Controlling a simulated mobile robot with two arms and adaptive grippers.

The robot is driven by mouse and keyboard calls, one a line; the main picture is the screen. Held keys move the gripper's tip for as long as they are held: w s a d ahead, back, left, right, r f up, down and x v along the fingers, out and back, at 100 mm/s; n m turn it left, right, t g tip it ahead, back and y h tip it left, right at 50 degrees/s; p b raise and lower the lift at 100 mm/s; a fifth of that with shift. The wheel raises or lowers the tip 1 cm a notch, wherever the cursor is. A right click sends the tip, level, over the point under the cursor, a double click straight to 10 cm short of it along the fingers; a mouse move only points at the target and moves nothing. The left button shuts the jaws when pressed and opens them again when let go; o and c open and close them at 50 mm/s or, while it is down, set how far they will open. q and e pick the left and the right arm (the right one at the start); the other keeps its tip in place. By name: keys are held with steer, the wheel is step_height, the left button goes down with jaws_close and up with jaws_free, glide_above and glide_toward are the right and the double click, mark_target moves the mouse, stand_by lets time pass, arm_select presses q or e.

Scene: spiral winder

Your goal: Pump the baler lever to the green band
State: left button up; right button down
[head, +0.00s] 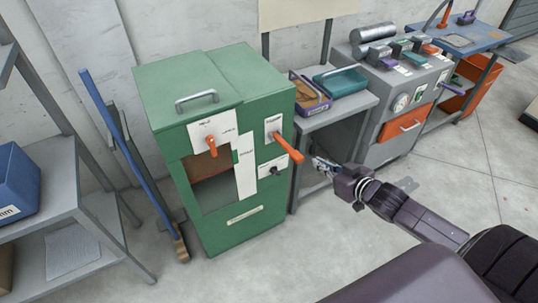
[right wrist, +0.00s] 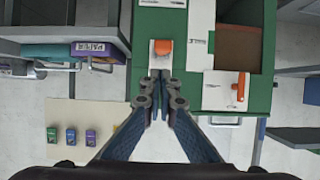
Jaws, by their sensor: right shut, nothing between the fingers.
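The green baler (head: 262,210) stands against the wall. An orange lever (head: 288,147) sticks out from a white plate on its right front, slanting down toward my right gripper. In the right wrist view the lever's orange end (right wrist: 163,47) shows just beyond the fingertips. My right gripper (head: 317,162) is shut and empty, a little to the right of the lever's end; its closed fingers also show in the right wrist view (right wrist: 160,76). A second orange handle (head: 211,147) sits on the left plate. I cannot make out a green band. My left gripper is out of view.
A blue-handled broom (head: 122,150) leans left of the baler. A grey shelf (head: 92,213) stands at far left. A grey table (head: 345,106) with purple and teal trays is to the right, then a grey machine (head: 405,90). The floor in front is clear.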

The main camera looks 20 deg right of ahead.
steer(key=r, duration=0.3)
steer(key=shift+w+a+r+t, duration=0.15)
steer(key=shift+w+r+t, duration=0.1)
steer(key=shift+r+t, duration=0.05)
steer(key=shift+w, duration=0.1)
glide_above(301, 158)
step_height(301, 158, down, 3)
steer(key=shift+w+f+p, duration=0.15)
steer(key=shift+f+p, duration=0.05)
steer(key=shift+p, duration=0.25)
step_height(301, 158, down, 3)
steer(key=shift+f, duration=0.7)
